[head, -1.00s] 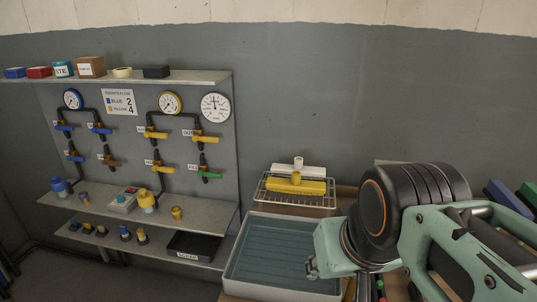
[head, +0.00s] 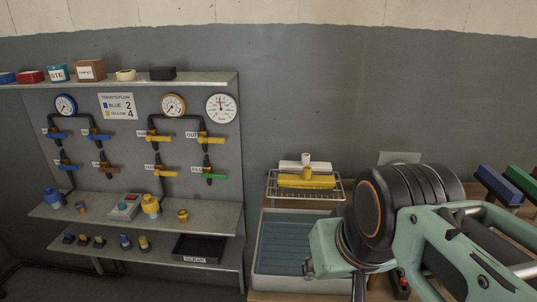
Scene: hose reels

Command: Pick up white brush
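The white brush (head: 289,165) lies at the back of a wire rack (head: 271,192), with its short white stem pointing up. A yellow brush (head: 297,182) lies in front of it on the same rack and hides its lower part. My green and black arm fills the lower right of the head view, to the right of and nearer than the rack. I cannot make out my gripper's fingers. Nothing is seen touching the white brush.
A blue-grey tray (head: 290,246) stands in front of the rack. A shelf panel with valves, gauges and small parts (head: 140,150) is on the left. Blue and green blocks (head: 497,184) are at the far right. The grey wall (head: 370,90) is behind the rack.

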